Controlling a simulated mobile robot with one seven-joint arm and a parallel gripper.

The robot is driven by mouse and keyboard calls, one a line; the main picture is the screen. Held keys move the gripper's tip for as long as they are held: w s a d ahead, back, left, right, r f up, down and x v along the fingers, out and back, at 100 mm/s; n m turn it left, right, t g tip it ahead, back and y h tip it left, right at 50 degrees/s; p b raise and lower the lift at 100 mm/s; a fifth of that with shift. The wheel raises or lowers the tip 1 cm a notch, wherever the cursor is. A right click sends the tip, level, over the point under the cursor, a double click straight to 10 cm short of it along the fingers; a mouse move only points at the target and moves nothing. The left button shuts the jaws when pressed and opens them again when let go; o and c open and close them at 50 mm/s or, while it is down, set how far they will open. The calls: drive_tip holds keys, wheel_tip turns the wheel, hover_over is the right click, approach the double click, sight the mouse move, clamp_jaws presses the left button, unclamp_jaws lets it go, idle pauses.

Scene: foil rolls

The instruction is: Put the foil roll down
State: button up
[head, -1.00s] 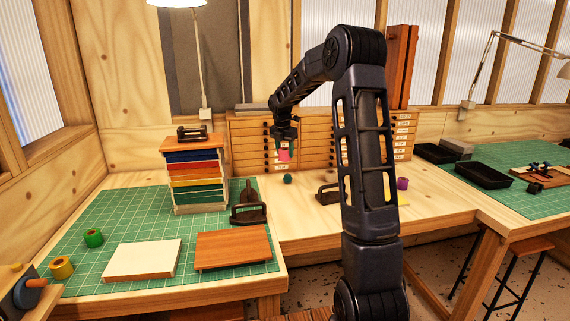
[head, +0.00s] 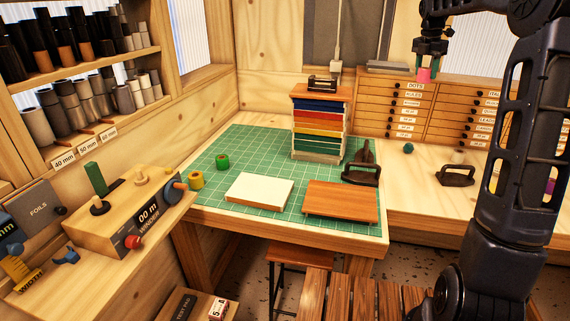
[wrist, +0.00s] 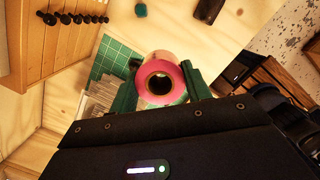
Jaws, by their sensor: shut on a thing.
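A pink foil roll (head: 424,75) is held in my gripper (head: 431,62), high above the bench at the upper right of the head view. In the wrist view the pink roll (wrist: 160,84) shows end-on with its dark core hole facing the camera. The green fingers of my gripper (wrist: 160,92) are shut on it from both sides. A green roll (head: 222,161) and a yellow roll (head: 196,179) stand on the green cutting mat (head: 262,150), apart from my gripper.
A pale board (head: 259,190) and a brown board (head: 341,200) lie on the mat. A winder box (head: 125,215) is at left, drawers (head: 440,110) behind. Bare bench wood lies right of the mat.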

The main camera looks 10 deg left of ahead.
drive_tip(key=r, duration=0.1)
drive_tip(key=a+r, duration=0.1)
drive_tip(key=shift+r, duration=0.3)
drive_tip(key=s+a+n, duration=0.2)
drive_tip(key=s+a, duration=0.1)
drive_tip(key=a, duration=0.9)
drive_tip(key=s+a+n, duration=0.3)
drive_tip(key=a, duration=1)
drive_tip(key=s+a+n+y, duration=0.1)
drive_tip(key=s+a+n, duration=0.1)
drive_tip(key=s+a, duration=0.65)
drive_tip(key=s+a+n, duration=0.2)
drive_tip(key=s+a, duration=0.3)
drive_tip(key=a, duration=0.7)
drive_tip(key=shift+t, duration=0.3)
drive_tip(key=f, duration=3.8)
drive_tip(key=shift+d+f, duration=0.1)
drive_tip(key=shift+d, duration=0.15)
drive_tip(key=shift+f, duration=0.15)
drive_tip(key=o, duration=1)
drive_tip(key=shift+o, duration=0.2)
